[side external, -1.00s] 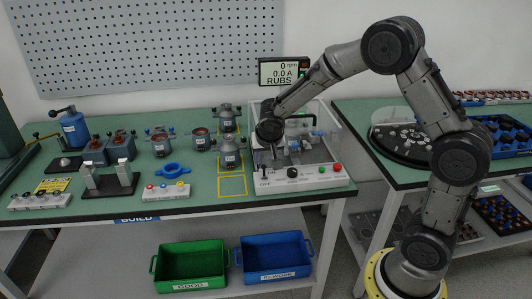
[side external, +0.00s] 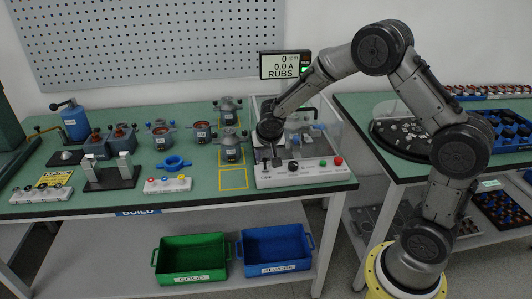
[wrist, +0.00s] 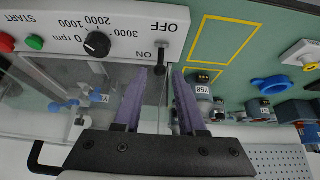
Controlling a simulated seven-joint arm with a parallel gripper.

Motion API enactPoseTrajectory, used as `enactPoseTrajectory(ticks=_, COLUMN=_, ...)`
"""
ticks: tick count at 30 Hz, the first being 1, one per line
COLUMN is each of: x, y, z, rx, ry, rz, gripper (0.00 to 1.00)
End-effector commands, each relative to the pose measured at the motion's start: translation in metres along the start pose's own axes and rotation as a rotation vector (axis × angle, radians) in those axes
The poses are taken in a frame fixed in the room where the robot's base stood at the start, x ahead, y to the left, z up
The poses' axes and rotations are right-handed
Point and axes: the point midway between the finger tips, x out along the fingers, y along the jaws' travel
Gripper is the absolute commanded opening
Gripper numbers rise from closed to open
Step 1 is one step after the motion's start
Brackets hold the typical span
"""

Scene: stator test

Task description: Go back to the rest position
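My gripper (side external: 276,161) is over the front left of the test station's control panel (side external: 310,174), close to its on/off lever switch. In the wrist view my gripper (wrist: 160,74) shows two purple fingers standing apart, with no object held between them. The dark switch lever (wrist: 160,60) appears in line with the gap between the fingertips; I cannot tell whether they touch it. My arm is bent and reaches in from the right.
A clear cover (side external: 325,125) stands behind the panel. A display (side external: 285,65) reads 0 rpm, 0.0 A, RUBS. Several stators, including one (side external: 231,147), stand to the left. Green (side external: 160,259) and blue (side external: 309,247) bins are below. A second table (side external: 395,176) stands right.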

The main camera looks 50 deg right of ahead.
Motion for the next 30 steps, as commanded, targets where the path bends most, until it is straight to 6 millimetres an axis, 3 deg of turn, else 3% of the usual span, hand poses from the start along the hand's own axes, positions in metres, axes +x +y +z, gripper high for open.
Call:
enactPoseTrajectory(ticks=10, x=0.015, y=0.0, z=0.0, rx=0.001, ry=-0.001, rz=0.001, gripper=0.4)
enactPoseTrajectory(ticks=23, x=0.018, y=0.0, z=0.0, rx=0.001, ry=0.0, rz=0.0, gripper=0.4)
enactPoseTrajectory(ticks=30, x=0.018, y=0.0, z=0.0, rx=0.001, ry=0.0, rz=0.0, gripper=0.04)
